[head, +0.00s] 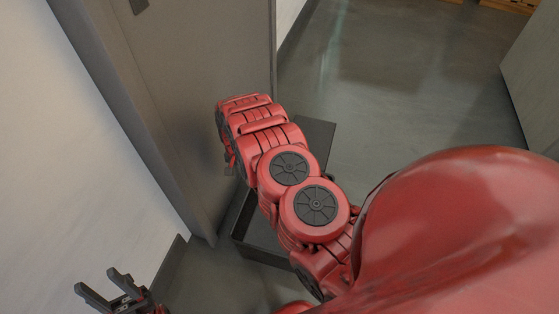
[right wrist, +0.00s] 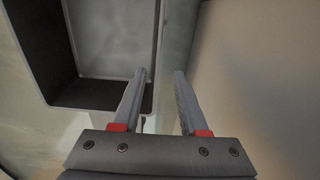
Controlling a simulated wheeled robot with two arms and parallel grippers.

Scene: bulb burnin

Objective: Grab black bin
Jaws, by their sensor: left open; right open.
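The black bin (head: 262,254) stands on the floor beside a grey door, partly hidden behind my right arm in the head view. In the right wrist view the open, empty-looking bin (right wrist: 40,52) fills the left side. My right gripper (right wrist: 161,73) is open. One edge of the bin runs up the picture between its two fingertips; I cannot tell whether they reach down past the rim. In the head view the right gripper (head: 229,169) is small and mostly hidden by the arm. My left gripper (head: 111,286) is open and empty at the lower left, away from the bin.
The grey door (head: 200,90) and its frame rise directly left of the bin, close to my right gripper. A white wall (head: 60,150) is at the left. Clear floor (head: 400,90) lies to the right and beyond. A grey panel (head: 535,75) stands at the far right.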

